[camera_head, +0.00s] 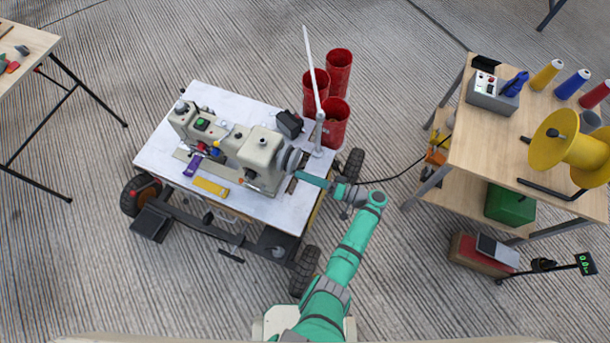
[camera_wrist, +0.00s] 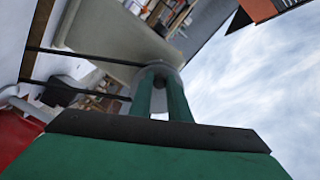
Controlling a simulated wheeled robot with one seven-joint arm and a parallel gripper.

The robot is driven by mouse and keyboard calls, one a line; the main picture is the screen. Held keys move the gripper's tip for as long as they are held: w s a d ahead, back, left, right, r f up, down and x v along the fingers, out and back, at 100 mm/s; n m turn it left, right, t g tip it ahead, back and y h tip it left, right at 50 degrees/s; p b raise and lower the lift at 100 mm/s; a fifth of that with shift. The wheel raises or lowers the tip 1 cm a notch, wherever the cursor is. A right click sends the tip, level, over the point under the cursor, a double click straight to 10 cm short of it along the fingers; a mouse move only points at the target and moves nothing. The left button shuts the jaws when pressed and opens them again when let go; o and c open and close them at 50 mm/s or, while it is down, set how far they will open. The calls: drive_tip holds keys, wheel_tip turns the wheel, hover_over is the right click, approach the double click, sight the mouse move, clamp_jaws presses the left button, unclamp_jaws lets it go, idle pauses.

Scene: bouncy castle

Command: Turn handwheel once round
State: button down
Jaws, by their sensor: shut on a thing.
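A beige sewing machine (camera_head: 259,147) stands on a white-topped wheeled cart (camera_head: 160,152). Its grey handwheel (camera_head: 290,157) is at the right end of the machine. My green arm comes up from the bottom, and my gripper (camera_head: 300,175) is at the handwheel's lower edge. In the wrist view the two green fingers of my gripper (camera_wrist: 160,85) are shut on the grey handwheel rim (camera_wrist: 163,68). The beige machine body (camera_wrist: 112,38) lies behind the rim. The exact grip is small in the head view.
A purple piece (camera_head: 192,164) and a yellow piece (camera_head: 210,186) lie on the cart. Red bins (camera_head: 334,122) and a white pole (camera_head: 312,70) stand close behind the handwheel. A workbench (camera_head: 480,150) stands at right. Floor between is clear apart from a black cable.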

drive_tip(key=c, duration=1.7)
unclamp_jaws()
drive_tip(key=shift+o, duration=0.2)
drive_tip(key=shift+d, duration=0.15)
drive_tip(key=v, duration=1)
drive_tip(key=shift+s+d, duration=0.15)
drive_tip(key=shift+d, duration=0.2)
